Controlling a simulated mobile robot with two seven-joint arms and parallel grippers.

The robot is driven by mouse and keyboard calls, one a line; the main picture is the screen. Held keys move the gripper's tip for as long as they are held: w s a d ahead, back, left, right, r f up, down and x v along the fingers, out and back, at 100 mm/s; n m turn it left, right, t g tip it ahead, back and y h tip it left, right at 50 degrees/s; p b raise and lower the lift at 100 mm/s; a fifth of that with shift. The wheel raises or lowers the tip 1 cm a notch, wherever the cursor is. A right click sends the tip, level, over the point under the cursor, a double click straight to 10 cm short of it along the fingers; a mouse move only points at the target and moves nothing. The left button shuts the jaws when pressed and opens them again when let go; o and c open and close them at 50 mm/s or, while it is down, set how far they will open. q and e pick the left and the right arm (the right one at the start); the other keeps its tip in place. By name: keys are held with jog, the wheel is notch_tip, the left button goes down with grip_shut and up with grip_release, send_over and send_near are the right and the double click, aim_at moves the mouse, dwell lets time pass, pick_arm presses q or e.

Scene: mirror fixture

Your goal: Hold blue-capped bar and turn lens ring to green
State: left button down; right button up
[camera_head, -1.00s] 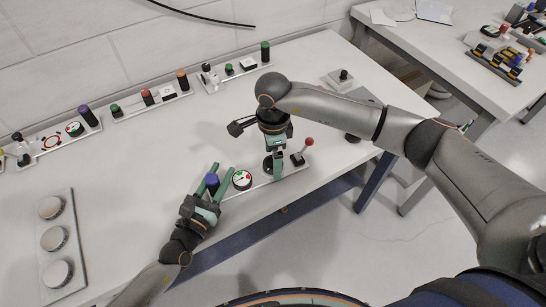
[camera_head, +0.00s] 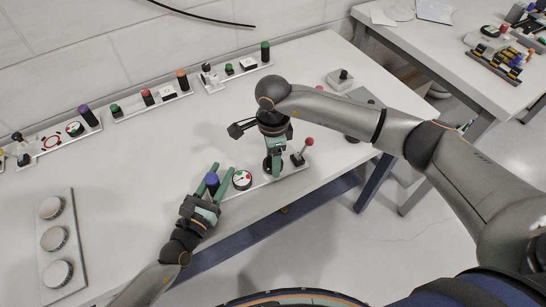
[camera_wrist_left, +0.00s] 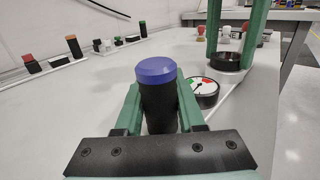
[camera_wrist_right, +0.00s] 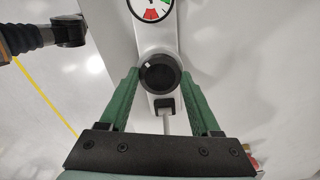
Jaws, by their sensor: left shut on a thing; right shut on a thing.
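The black bar with a blue cap (camera_head: 212,178) stands upright at the left end of a white strip. My left gripper (camera_wrist_left: 158,105) is shut around the bar, one finger on each side below the cap. The black lens ring (camera_wrist_right: 160,74) is on the same strip, with a small white mark at its upper left in the right wrist view. My right gripper (camera_wrist_right: 162,80) is shut on the ring from both sides.
A red-knobbed lever (camera_head: 309,142) stands at the strip's right end, close to my right gripper. Other strips with coloured knobs (camera_head: 148,97) line the wall. A plate with round discs (camera_head: 53,238) lies at the left. The table's front edge is near the strip.

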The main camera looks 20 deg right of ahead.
jog(key=shift+c, duration=1.2)
jog(key=m, duration=0.5)
jog(key=shift+m, duration=0.3)
jog(key=m, duration=0.5)
jog(key=shift+m, duration=0.3)
jog(key=o, duration=1.4)
